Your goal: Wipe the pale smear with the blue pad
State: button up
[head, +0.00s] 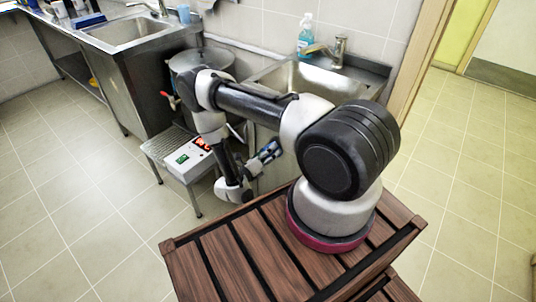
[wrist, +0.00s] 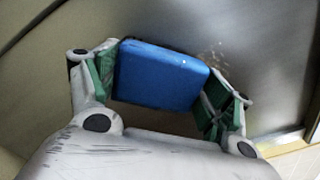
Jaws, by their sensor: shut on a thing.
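The blue pad (wrist: 160,76) is held between the green-lined fingers of my gripper (wrist: 158,90) in the wrist view. My gripper (head: 264,155) is also in the head view, low beside the front of the right-hand sink unit. The pale smear (wrist: 214,57) shows as faint speckles on a grey metal surface, just beyond the pad's upper right edge. Part of it may be hidden behind the pad. I cannot tell whether the pad touches the surface. The smear cannot be made out in the head view.
A low metal stand (head: 163,147) with a white box with displays (head: 190,160) is left of my gripper. A large stockpot (head: 203,62) stands behind my arm. Tiled floor at left is clear.

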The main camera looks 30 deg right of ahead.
jog(key=shift+w+d, duration=0.2)
jog(key=shift+d, duration=0.4)
jog(key=shift+s+d, duration=0.25)
jog(key=shift+s, duration=0.6)
jog(key=shift+s+d, duration=0.25)
jog(key=shift+s, duration=0.6)
jog(key=shift+s+d, duration=0.4)
jog(key=shift+s, duration=0.45)
jog(key=shift+s+d, duration=0.35)
jog(key=shift+s, duration=0.5)
jog(key=shift+a+r, duration=0.1)
jog(key=shift+r, duration=1)
jog(key=shift+w+a, duration=0.4)
jog(key=shift+w, duration=0.75)
jog(key=shift+w+a, duration=0.35)
jog(key=shift+w, duration=0.8)
jog(key=shift+w+a, duration=0.4)
jog(key=shift+w, duration=0.75)
jog(key=shift+d+r, duration=0.1)
jog(key=shift+r, duration=1)
jog(key=s+d, duration=0.2)
jog(key=s, duration=0.5)
